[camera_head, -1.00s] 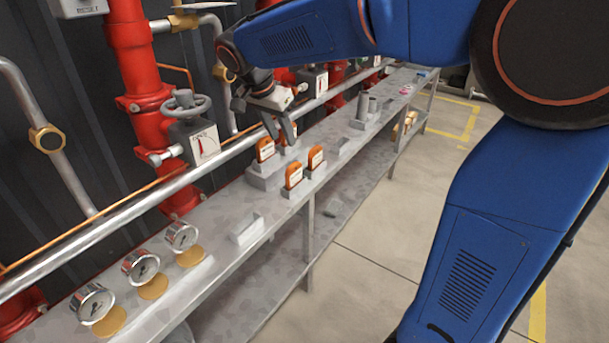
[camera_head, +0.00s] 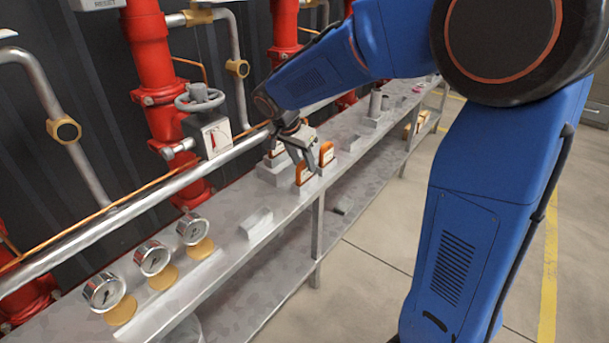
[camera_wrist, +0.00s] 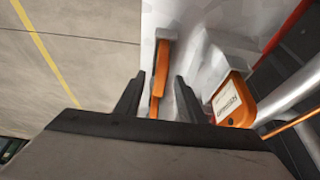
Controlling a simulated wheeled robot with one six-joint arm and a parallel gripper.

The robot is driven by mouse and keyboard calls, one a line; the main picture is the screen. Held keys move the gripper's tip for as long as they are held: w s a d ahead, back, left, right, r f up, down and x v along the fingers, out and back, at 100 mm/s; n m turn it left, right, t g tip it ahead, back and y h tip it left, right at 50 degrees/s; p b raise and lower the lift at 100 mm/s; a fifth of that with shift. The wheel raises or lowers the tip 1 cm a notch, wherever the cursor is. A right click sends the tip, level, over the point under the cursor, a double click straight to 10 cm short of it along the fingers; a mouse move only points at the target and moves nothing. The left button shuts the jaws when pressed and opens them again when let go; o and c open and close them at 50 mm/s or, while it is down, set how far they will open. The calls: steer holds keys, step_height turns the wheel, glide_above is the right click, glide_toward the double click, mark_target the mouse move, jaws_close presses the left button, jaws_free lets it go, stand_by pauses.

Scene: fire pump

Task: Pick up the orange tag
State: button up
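Several orange tags stand upright in grey holders on the bench. My gripper (camera_head: 305,160) is above the front tag (camera_head: 303,176), with its fingers pointing down around it. In the wrist view this tag (camera_wrist: 160,75) is seen edge-on between the two open fingers (camera_wrist: 160,88), with a gap on both sides. A second orange tag (camera_head: 327,153) stands just right of the gripper in the head view. Another tag (camera_wrist: 236,98) with a white printed label stands to the right in the wrist view. Tags behind my gripper are partly hidden in the head view.
The grey bench (camera_head: 235,207) carries three round gauges (camera_head: 153,258) at the near left. A silver pipe (camera_head: 130,200) and red pipes (camera_head: 152,90) run along the wall behind it. A valve handwheel (camera_head: 199,97) stands at the back. The floor (camera_head: 365,285) in front is clear.

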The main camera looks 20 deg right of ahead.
mark_target(304, 174)
steer(key=shift+x, duration=1.6)
steer(key=shift+s+a+f, duration=0.1)
steer(key=shift+a, duration=0.05)
jaws_close()
